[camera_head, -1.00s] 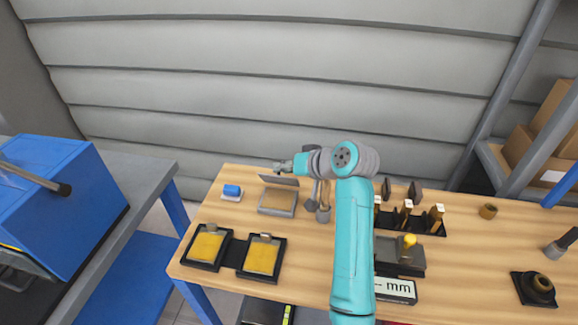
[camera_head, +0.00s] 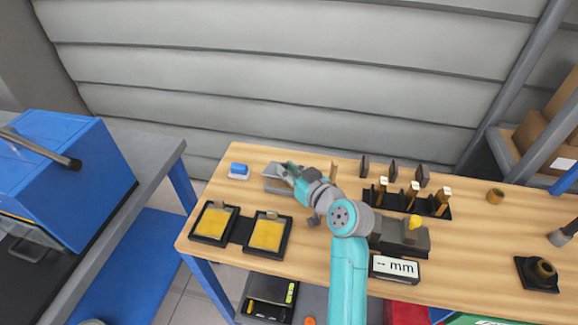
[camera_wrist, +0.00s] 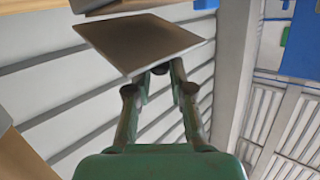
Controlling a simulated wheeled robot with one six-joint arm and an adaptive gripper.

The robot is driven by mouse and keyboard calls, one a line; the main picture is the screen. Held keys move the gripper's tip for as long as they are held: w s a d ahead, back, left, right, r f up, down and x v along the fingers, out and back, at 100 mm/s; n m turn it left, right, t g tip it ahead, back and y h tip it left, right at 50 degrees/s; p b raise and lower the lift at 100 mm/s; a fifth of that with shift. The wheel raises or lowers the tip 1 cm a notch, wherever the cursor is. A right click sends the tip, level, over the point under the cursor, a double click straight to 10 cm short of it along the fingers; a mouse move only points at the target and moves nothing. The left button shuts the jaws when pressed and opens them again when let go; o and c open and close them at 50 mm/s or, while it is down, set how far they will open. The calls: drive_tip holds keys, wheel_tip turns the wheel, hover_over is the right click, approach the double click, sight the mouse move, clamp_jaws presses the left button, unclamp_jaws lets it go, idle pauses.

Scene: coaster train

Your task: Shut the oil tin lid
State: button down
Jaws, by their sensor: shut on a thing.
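The oil tin (camera_head: 272,184) is a small grey box at the back left of the wooden bench, partly covered by my gripper. My gripper (camera_head: 286,171) is at its right side in the head view. In the wrist view, my gripper (camera_wrist: 160,72) has its fingertips at the near edge of a flat grey-brown plate, which looks like the tin's lid (camera_wrist: 140,42). The fingers are shut on that edge. The lid's angle to the tin, and whether the two touch, is hard to tell.
A blue and white block (camera_head: 239,172) stands just left of the tin. Two black trays with yellow pads (camera_head: 267,236) lie in front. A black rack (camera_head: 405,200) with upright pieces and an mm display (camera_head: 394,269) are to the right.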

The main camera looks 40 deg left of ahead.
idle(0.4)
drive_tip(key=c, duration=1)
unclamp_jaws()
drive_tip(key=shift+c, duration=0.2)
drive_tip(key=v, duration=1.2)
